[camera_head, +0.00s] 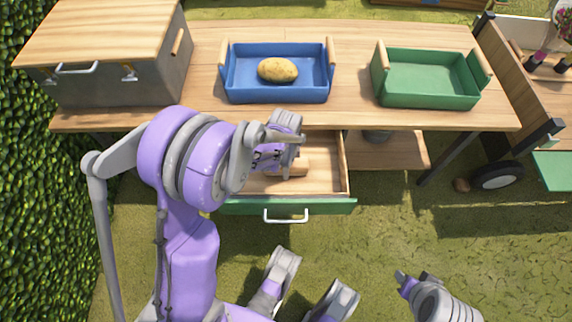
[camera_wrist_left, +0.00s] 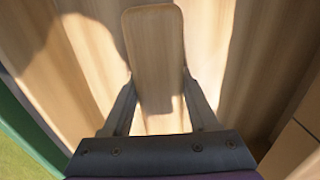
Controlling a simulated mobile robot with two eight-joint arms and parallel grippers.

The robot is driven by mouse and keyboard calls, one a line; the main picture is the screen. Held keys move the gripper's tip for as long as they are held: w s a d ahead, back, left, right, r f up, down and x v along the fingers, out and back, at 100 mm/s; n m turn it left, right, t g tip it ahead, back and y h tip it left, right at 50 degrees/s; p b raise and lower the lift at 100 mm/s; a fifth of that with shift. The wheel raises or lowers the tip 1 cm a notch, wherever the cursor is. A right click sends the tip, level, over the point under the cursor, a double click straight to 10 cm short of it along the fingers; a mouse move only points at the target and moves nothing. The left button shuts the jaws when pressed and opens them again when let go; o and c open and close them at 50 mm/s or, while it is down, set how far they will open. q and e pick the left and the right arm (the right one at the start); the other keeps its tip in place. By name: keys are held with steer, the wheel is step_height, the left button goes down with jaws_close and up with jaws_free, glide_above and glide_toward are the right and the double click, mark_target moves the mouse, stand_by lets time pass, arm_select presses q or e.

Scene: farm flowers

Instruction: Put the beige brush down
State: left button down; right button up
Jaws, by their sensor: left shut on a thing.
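The beige brush (camera_wrist_left: 155,45) shows in the left wrist view as a smooth wooden piece with rounded corners; its bristles are not visible. My left gripper (camera_wrist_left: 160,92) is shut on it, one finger on each side. In the head view my left gripper (camera_head: 285,158) is over the open wooden drawer (camera_head: 325,172) under the table, and my arm hides much of the drawer's left part. Whether the brush touches the drawer floor I cannot tell. My right gripper (camera_head: 415,281) is low at the right, away from the drawer; its opening is unclear.
On the wooden table (camera_head: 352,62) stand a grey chest (camera_head: 150,90) with a wooden lid, a blue crate (camera_head: 275,96) holding a potato (camera_head: 278,70), and an empty green crate (camera_head: 430,98). The drawer has a green front (camera_head: 340,206). A cart (camera_head: 525,85) is at right, a hedge (camera_head: 40,200) at left.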

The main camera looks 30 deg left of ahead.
arm_select(q)
steer(key=shift+c, duration=0.9)
jaws_free()
steer(key=shift+f, duration=0.1)
steer(key=shift+r+p, duration=0.3)
steer(key=shift+r, duration=0.05)
step_height(320, 180, up, 11)
steer(key=p, duration=0.3)
steer(key=shift+f, duration=0.15)
steer(key=s+d+r+n+t, duration=0.2)
steer(key=s+d+r+n, duration=0.1)
steer(key=s+n, duration=0.3)
steer(key=s+d+r+n+t, duration=0.2)
steer(key=s+d+r+n, duration=0.1)
steer(key=s, duration=0.8)
steer(key=r+n, duration=0.1)
steer(key=n, duration=0.1)
steer(key=shift+d+r+n+t, duration=0.15)
steer(key=shift+d+n+t, duration=0.15)
steer(key=shift+d+n, duration=0.1)
